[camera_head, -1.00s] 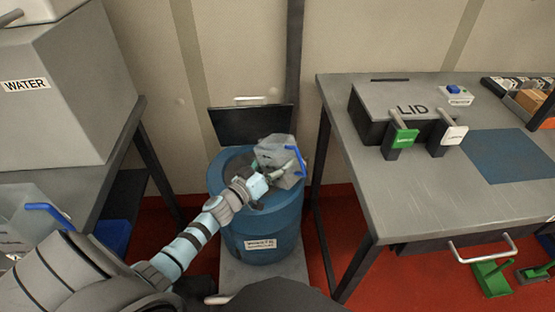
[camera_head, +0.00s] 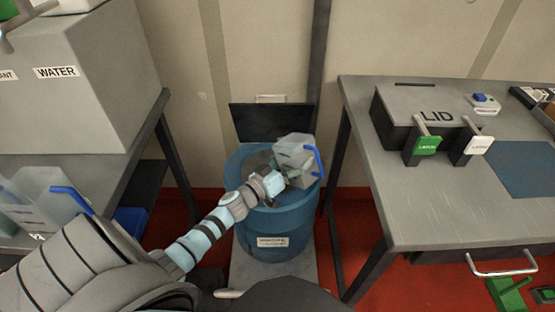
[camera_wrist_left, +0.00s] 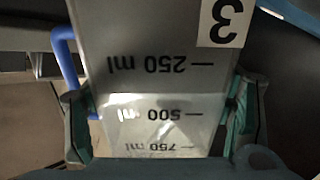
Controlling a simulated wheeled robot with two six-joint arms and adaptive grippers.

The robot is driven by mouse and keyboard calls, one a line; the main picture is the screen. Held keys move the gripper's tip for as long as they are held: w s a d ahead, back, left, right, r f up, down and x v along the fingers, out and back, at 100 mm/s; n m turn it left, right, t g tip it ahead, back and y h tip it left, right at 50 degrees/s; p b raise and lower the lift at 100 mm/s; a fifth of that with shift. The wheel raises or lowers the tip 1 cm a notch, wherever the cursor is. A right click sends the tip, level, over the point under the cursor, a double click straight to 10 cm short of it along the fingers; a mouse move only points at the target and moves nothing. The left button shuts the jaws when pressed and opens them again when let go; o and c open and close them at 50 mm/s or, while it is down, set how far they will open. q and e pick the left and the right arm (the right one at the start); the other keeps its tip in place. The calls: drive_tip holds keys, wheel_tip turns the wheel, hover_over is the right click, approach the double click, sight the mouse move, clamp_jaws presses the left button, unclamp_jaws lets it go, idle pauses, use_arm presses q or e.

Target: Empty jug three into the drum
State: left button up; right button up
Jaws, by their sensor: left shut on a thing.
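The blue drum (camera_head: 270,222) stands on the floor between the two tables, its hinged dark lid (camera_head: 272,122) raised at the back. My left gripper (camera_head: 283,180) is shut on jug three (camera_head: 298,152), a translucent grey jug with a blue handle, and holds it over the drum's opening. In the left wrist view jug three (camera_wrist_left: 150,80) sits between the gripper's green-padded fingers. Its "3" label and millilitre marks appear upside down. The jug looks tilted; I cannot tell whether liquid is flowing out. My right gripper is not in view.
Left, a table holds a large grey box labelled WATER (camera_head: 75,95) and another blue-handled jug (camera_head: 50,200). Right, a metal table (camera_head: 400,200) holds a LID box (camera_head: 425,108) with green and white handled pieces in front. Its near leg stands close to the drum.

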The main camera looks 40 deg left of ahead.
sight(297, 152)
use_arm(q)
drive_tip(key=shift+r, duration=0.2)
drive_tip(key=shift+d+r+n+p, duration=0.15)
drive_tip(key=shift+r+n+p, duration=0.45)
drive_tip(key=shift+p, duration=0.75)
drive_tip(key=shift+f, duration=0.1)
drive_tip(key=shift+r+n+p, duration=0.5)
drive_tip(key=shift+n+p, duration=0.3)
drive_tip(key=shift+p, duration=0.55)
drive_tip(key=shift+r, duration=0.1)
idle(0.6)
drive_tip(key=shift+r+n+p, duration=0.35)
drive_tip(key=shift+n+p, duration=0.25)
drive_tip(key=shift+p, duration=0.3)
drive_tip(key=shift+r+p, duration=0.1)
drive_tip(key=shift+p, duration=0.2)
drive_tip(key=shift+n, duration=0.3)
